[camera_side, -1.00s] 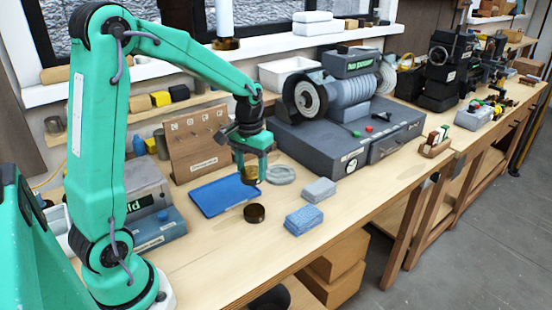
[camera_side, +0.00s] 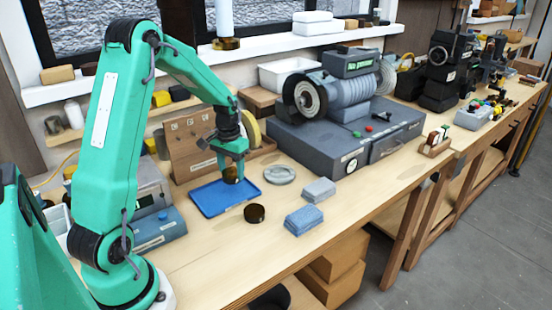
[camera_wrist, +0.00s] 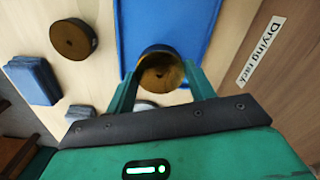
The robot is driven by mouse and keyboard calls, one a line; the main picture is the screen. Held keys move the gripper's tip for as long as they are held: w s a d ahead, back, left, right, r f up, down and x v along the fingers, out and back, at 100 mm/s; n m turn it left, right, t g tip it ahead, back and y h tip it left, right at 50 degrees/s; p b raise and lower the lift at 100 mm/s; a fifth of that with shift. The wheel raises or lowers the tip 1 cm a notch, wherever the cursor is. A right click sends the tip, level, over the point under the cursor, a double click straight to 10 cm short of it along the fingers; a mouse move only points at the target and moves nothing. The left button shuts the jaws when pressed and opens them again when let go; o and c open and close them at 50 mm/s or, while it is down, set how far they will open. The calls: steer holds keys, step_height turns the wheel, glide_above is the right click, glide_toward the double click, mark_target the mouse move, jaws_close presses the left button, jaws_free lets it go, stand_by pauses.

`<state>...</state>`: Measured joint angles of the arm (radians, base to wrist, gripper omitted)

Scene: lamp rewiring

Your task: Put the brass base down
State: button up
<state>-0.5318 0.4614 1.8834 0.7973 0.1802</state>
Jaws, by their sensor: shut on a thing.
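The brass base (camera_side: 231,175) is a short, dark brassy cylinder. My gripper (camera_side: 232,166) is shut on it and holds it over the blue tray (camera_side: 210,201), near the tray's middle to right part. In the wrist view the brass base (camera_wrist: 161,72) sits between my two green fingers, its round, hollow opening facing the camera. The blue tray (camera_wrist: 198,22) shows behind it there. I cannot tell whether the base's underside touches the tray.
A dark round piece (camera_side: 254,213) lies on the bench in front of the tray. Blue-grey blocks (camera_side: 304,219) lie to its right, and a grey ring dish (camera_side: 279,175) lies right of the tray. A wooden peg board (camera_side: 190,145) stands behind the tray.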

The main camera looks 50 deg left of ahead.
mark_target(231, 172)
steer(key=shift+f, duration=2.05)
steer(key=shift+f, duration=0.15)
steer(key=o, duration=1)
step_height(231, 172, up, 12)
steer(key=shift+r, duration=0.15)
